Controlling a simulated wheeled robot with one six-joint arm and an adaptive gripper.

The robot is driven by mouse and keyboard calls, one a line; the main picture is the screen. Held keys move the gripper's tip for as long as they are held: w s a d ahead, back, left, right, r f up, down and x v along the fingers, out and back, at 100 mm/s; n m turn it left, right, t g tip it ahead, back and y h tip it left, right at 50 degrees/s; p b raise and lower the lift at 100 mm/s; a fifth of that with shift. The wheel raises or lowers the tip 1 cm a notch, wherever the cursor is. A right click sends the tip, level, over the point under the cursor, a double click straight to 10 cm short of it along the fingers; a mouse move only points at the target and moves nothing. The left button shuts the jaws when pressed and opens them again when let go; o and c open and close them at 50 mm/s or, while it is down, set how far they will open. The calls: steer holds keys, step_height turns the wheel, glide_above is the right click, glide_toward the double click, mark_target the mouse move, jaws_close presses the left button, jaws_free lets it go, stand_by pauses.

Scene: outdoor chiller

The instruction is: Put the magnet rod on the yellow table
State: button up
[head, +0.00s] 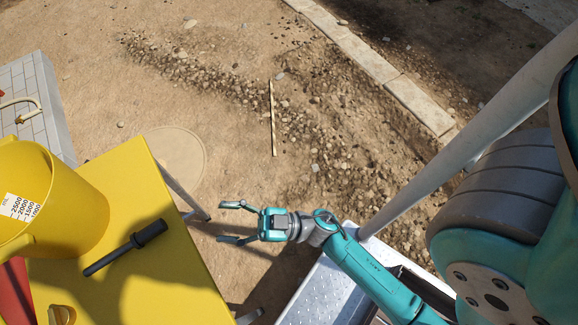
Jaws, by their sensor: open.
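A dark rod with a thicker head, which looks like the magnet rod (124,248), lies on the yellow table (146,184) beside a yellow bucket. It lies tilted, with its thick end toward the table's right edge. My gripper (228,221) is open and empty, just right of the table's right edge. Its fingers point left toward the table and are apart from the rod. Nothing visible hides the rod.
A yellow measuring bucket (60,205) with a printed scale stands on the table's left. A grey tiled block (38,100) stands behind. A metal platform (322,293) lies below my arm. Open dirt ground lies beyond.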

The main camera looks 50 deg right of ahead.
steer(key=s+d+m+g+h, duration=0.1)
steer(key=s+d+m+h, duration=0.3)
steer(key=s+h, duration=0.3)
steer(key=s+d+f+m+g+h, duration=0.1)
steer(key=s+d+m+h, duration=0.4)
steer(key=s, duration=0.6)
steer(key=shift+s+d+f+g+h, duration=0.2)
steer(key=shift+d+g+h, duration=0.25)
steer(key=shift+h, duration=0.75)
